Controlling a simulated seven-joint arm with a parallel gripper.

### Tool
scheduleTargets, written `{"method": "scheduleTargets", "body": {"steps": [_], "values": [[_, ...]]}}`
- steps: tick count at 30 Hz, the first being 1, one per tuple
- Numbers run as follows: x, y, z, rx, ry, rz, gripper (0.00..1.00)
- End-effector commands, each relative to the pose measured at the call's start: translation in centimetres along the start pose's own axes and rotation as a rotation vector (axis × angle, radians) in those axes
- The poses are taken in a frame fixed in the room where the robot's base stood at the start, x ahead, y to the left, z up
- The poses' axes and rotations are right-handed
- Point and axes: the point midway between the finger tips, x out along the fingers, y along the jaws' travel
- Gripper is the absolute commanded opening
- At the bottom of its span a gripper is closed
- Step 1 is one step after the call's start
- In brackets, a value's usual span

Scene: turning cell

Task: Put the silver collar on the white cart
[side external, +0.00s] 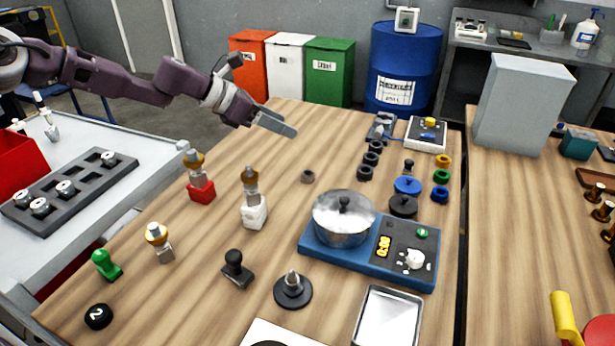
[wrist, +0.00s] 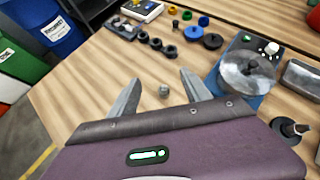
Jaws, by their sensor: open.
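The silver collar (side external: 308,177), a small grey ring, lies alone on the wooden table, right of the orange-knobbed stamps. In the wrist view the collar (wrist: 164,91) shows between my open fingers, beyond the gripper's edge. My gripper (side external: 284,125) is open and empty, above the far part of the table. It is up and to the left of the collar in the side view, not touching it. In the wrist view both fingers of my gripper (wrist: 159,78) are spread apart. The white cart (side external: 123,178) stands at the left, beside the table.
A grey rack (side external: 78,190) with silver parts and a red bin (side external: 18,150) take up part of the cart. Stamps on red (side external: 201,192) and white (side external: 254,216) bases stand between collar and cart. A pot (side external: 343,220) on a blue hotplate stands right of the collar.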

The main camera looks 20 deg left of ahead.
Motion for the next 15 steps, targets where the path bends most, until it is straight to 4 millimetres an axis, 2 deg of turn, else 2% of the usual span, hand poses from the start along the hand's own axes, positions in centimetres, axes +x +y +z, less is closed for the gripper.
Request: {"method": "scheduleTargets", "body": {"steps": [5,10,15], "values": [[0.3,0.8,0.4,0.005,0.087,-0.001,0.56],[-1.0,1.0,2.6,0.024,0.125,0.006,0.56],[-2.8,0.3,5.7,0.055,0.14,0.01,0.56]]}}
